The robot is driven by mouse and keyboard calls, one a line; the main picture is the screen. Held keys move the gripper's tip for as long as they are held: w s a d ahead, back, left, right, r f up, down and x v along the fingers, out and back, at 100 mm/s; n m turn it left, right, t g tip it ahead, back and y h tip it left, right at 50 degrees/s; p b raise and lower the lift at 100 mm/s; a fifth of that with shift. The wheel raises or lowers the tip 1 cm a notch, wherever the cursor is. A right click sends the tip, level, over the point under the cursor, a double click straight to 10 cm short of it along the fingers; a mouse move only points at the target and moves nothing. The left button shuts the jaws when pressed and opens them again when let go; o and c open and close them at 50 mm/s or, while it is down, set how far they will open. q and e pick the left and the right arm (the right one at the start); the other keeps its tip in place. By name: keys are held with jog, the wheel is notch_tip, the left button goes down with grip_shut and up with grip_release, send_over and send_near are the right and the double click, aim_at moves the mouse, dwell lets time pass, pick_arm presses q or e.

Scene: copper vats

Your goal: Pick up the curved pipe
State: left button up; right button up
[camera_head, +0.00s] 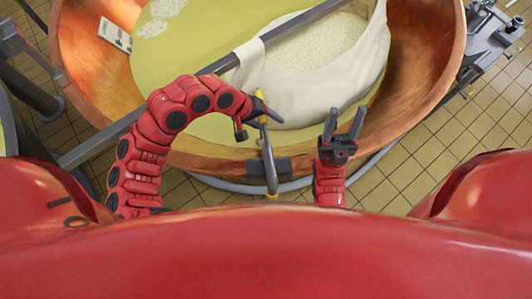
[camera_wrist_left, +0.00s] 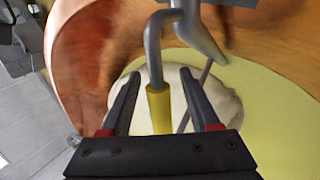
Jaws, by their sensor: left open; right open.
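The curved pipe (camera_head: 268,155) is a thin grey bent tube with yellow sections, at the near rim of the copper vat. In the left wrist view, a yellow section of the curved pipe (camera_wrist_left: 159,110) shows between my left gripper's fingers, with the grey bend beyond. My left gripper (camera_head: 262,107) is at the pipe's upper part in the head view. In the left wrist view, the fingers of my left gripper (camera_wrist_left: 158,82) are apart, on either side of the yellow section. My right gripper (camera_head: 345,115) is open and empty, right of the pipe, near the vat rim.
The copper vat (camera_head: 430,60) holds yellow-green liquid. A white cloth (camera_head: 300,108) full of pale curds hangs from a grey bar (camera_head: 300,22) across the vat. A white device (camera_head: 115,35) is at the vat's left side. Metal equipment (camera_head: 490,45) stands at the right.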

pick_arm(q)
jog(key=shift+d+f, duration=0.1)
jog(key=shift+f, duration=0.05)
jog(key=shift+c, duration=0.4)
grip_shut()
notch_tip(320, 180, up, 18)
dwell(0.9)
